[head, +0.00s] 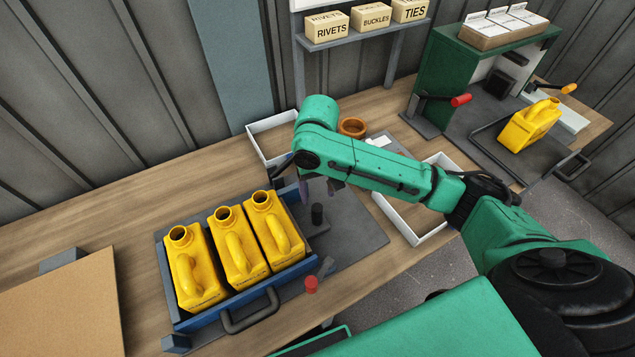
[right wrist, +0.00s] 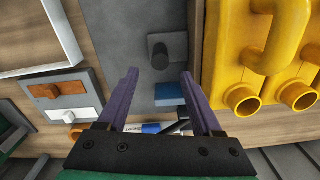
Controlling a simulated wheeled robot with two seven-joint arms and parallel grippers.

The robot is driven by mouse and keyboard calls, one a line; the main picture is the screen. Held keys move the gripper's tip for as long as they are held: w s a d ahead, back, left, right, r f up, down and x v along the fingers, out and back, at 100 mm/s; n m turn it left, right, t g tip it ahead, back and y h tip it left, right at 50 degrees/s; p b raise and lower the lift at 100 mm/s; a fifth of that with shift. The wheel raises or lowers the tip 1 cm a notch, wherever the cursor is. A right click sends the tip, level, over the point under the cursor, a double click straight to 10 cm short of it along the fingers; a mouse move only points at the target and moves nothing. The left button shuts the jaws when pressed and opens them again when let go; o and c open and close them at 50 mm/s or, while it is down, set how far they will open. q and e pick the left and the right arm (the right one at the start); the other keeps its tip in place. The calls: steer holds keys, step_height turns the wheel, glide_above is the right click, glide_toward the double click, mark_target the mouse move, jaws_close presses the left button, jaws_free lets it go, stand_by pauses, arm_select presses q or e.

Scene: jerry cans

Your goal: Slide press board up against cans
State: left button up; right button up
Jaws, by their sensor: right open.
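Three yellow jerry cans (head: 236,245) stand upright in a row in a blue tray (head: 252,295). What looks like the press board, a blue-grey upright plate (head: 293,212), is at the right end of the row; whether it touches the nearest can is unclear. Beside it a black knob (head: 317,213) stands on a grey base, also seen in the right wrist view (right wrist: 160,55). My right gripper (head: 321,188) is open and empty above this base; in the right wrist view its purple fingers (right wrist: 158,80) frame the base and a small blue block (right wrist: 169,94). My left gripper is out of view.
A red knob (head: 311,284) is at the tray's front right. A cardboard-coloured panel (head: 70,310) is at left. Another yellow can (head: 528,126) stands by a green cabinet (head: 445,70).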

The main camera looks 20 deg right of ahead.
mark_target(317, 215)
step_height(317, 215, up, 4)
steer(key=shift+r, duration=0.25)
steer(key=n+p, duration=0.1)
steer(key=n, duration=1.4)
steer(key=f+n+p, duration=0.1)
steer(key=n, duration=0.6)
steer(key=shift+a+p, duration=0.1)
steer(key=shift+p, duration=0.2)
step_height(317, 215, down, 14)
steer(key=shift+f+p, duration=0.25)
steer(key=shift+p, duration=0.6)
